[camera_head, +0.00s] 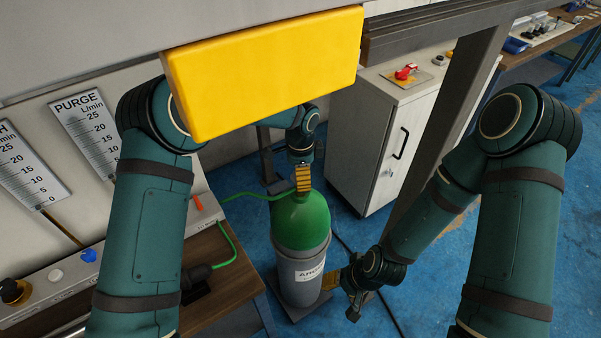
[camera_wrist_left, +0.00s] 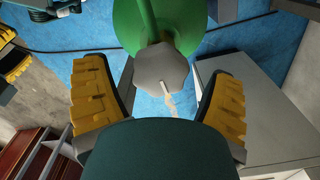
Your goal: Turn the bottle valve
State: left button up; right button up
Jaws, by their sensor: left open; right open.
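The gas bottle (camera_head: 302,222) stands upright on the floor, with a green shoulder and a grey labelled body. In the left wrist view its grey valve knob (camera_wrist_left: 161,68), with a pale mark on it, sits in front of the green shoulder (camera_wrist_left: 125,25). My left gripper (camera_wrist_left: 160,100) is open, with its yellow fingers on either side of the knob and visible gaps to both. In the head view the left gripper (camera_head: 303,179) is above the bottle and hides the valve. My right gripper (camera_head: 334,281) is open beside the bottle's lower right side; whether it touches is unclear.
A large yellow block (camera_head: 265,70) overhangs the upper middle, partly hiding my left arm. A white cabinet (camera_head: 384,135) stands behind right of the bottle. A wooden bench (camera_head: 225,275) is at left, with a green hose (camera_head: 233,245) running toward the bottle.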

pick_arm(q)
jog(key=shift+r+p, duration=1.8)
jog(key=shift+r, duration=1.2)
notch_tip(320, 180, up, 12)
